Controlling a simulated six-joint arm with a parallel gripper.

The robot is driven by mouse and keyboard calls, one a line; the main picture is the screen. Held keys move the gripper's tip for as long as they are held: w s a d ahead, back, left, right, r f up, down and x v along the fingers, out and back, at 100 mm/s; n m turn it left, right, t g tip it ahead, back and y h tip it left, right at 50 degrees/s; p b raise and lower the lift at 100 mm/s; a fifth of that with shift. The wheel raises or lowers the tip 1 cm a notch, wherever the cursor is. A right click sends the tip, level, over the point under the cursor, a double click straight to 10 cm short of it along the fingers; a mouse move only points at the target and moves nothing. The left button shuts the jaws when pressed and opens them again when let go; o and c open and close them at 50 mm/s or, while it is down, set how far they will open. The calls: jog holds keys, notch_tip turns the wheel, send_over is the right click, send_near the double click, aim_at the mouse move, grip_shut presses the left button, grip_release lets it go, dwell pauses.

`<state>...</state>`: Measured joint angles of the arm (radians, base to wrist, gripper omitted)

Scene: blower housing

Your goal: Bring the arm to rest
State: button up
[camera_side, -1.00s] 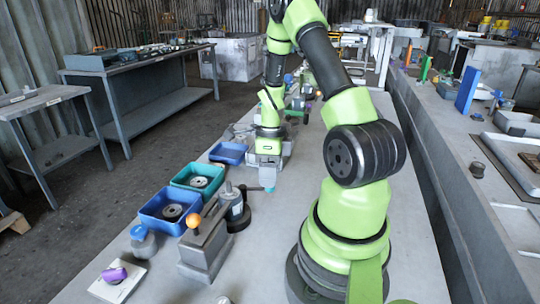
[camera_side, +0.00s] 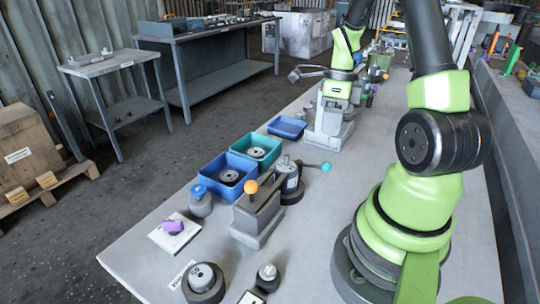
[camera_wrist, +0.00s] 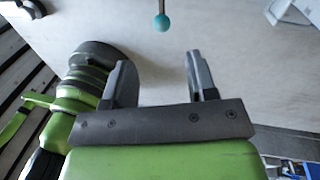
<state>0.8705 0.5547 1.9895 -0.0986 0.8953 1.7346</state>
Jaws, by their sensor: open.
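My gripper (camera_wrist: 160,82) is open in the wrist view, with nothing between its two dark fingers. In the side view my green wrist (camera_side: 337,89) hangs over the far half of the bench, by a grey upright fixture (camera_side: 328,128); the fingers are too small to make out there. A lever with a teal ball (camera_side: 325,167) sticks out in front of the fixture. The teal ball also shows ahead of the fingers in the wrist view (camera_wrist: 162,22), apart from them.
A blue bin (camera_side: 208,175) and a teal bin (camera_side: 243,147) hold round parts; another blue bin (camera_side: 287,127) stands behind. An orange-knobbed grey fixture (camera_side: 258,225), a blue-capped bottle (camera_side: 200,203) and a purple part (camera_side: 173,226) are nearer. The bench's front left is partly clear.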

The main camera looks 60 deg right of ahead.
jog(key=w+a+r+n+t+h, duration=0.15)
jog(key=a+r+n+t, duration=0.35)
jog(key=a+r+n, duration=1.3)
jog(key=s+a+n+t+y, duration=0.1)
jog(key=s+a+n, duration=0.3)
jog(key=n, duration=0.7)
jog(key=shift+s+f+n+t, duration=0.45)
jog(key=shift+s+t, duration=0.25)
jog(key=shift+t, duration=0.1)
